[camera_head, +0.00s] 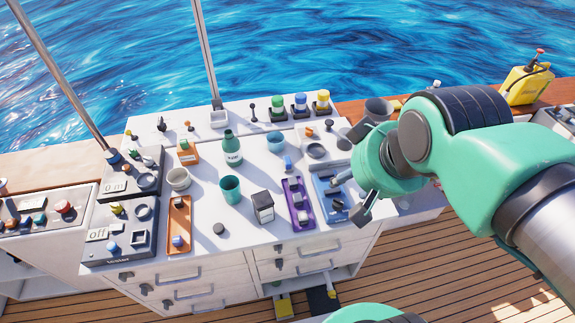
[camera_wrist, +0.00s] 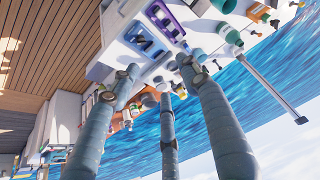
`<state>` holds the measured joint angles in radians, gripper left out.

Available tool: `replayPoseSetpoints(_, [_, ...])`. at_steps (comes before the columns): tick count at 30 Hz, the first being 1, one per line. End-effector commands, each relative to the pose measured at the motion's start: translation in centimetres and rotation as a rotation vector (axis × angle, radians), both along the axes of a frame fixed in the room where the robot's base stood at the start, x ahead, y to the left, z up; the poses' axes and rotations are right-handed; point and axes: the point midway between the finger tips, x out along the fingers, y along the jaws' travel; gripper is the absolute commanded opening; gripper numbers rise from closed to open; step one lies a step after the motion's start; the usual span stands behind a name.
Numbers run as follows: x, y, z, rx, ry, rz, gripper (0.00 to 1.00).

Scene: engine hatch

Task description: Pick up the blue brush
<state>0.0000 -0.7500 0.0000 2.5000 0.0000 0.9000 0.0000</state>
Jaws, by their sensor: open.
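I cannot clearly pick out the blue brush. A small blue object (camera_head: 288,163) stands on the white worktop between the bowl and the purple tray, but it is too small to tell whether it is the brush. My gripper (camera_head: 352,175) is over the right side of the worktop, near the blue tray (camera_head: 318,181), and hides part of that area. In the wrist view my gripper (camera_wrist: 155,70) shows spread grey-blue fingers with nothing between them that I can see held.
Drawers (camera_head: 190,292) are below. A yellow canister (camera_head: 525,84) stands right.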

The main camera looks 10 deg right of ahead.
Motion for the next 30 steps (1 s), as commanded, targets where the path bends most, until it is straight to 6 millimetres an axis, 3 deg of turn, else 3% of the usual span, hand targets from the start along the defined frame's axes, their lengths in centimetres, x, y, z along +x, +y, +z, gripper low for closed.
replayPoseSetpoints(4, [0.0,0.0,0.0,0.000,0.000,0.000,0.46])
replayPoseSetpoints(5, [0.0,0.0,0.0,0.000,0.000,0.000,0.51])
replayPoseSetpoints(19, [0.7,0.0,0.2,0.001,0.007,0.000,0.51])
replayPoseSetpoints(25, [3.1,0.1,0.6,0.002,0.040,0.001,0.51])
replayPoseSetpoints(30, [6.7,0.3,0.9,0.003,0.081,0.001,0.51])
